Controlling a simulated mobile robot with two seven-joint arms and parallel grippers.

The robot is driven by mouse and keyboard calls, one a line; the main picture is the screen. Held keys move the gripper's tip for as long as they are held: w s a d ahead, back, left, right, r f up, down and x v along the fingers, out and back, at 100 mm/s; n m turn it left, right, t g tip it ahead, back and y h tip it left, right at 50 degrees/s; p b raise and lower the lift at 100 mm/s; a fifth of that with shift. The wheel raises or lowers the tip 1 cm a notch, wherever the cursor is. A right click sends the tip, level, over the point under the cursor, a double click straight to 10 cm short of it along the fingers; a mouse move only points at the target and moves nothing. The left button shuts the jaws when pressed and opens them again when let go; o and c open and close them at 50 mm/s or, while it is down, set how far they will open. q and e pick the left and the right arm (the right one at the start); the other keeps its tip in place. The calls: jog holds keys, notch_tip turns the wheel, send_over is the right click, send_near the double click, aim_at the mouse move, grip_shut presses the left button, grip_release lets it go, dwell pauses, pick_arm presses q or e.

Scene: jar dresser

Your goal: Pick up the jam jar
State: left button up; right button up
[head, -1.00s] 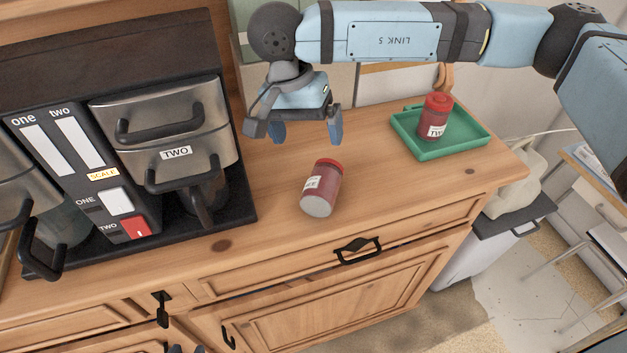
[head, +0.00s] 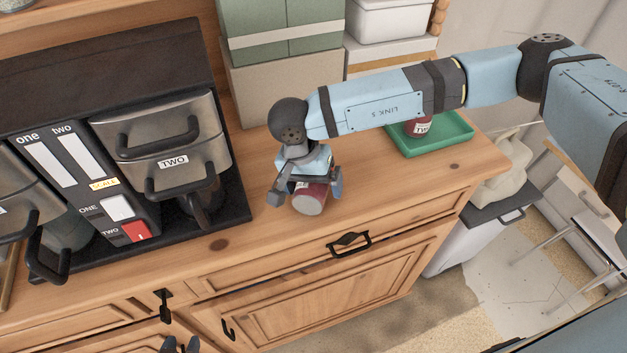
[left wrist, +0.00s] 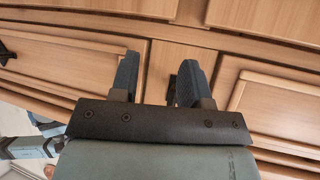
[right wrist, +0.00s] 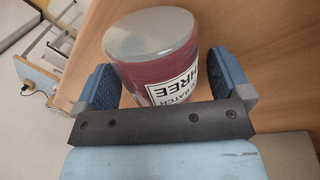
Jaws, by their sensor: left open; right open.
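A jam jar (head: 310,203) with dark red contents lies on its side on the dresser top, its grey base facing the front. In the right wrist view the jar (right wrist: 155,60) shows a white label reading "BATCH THREE". My right gripper (head: 306,191) is open, with one finger on each side of the jar; its wrist hides the lid end. In the right wrist view the jar sits between the blue fingers, with a visible gap at the right finger. My left gripper (left wrist: 156,78) is open and empty in front of the dresser's drawers and doors; its fingertips show at the head view's bottom edge.
A second red jar (head: 418,127) stands in a green tray (head: 465,145) at the right, partly hidden by my right arm. A black machine (head: 235,208) with metal drawers stands at the left. Boxes (head: 270,85) stand behind. Bare wood lies in front of the jar.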

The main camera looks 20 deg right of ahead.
jog(key=c, duration=1.2)
jog(key=shift+c, duration=0.2)
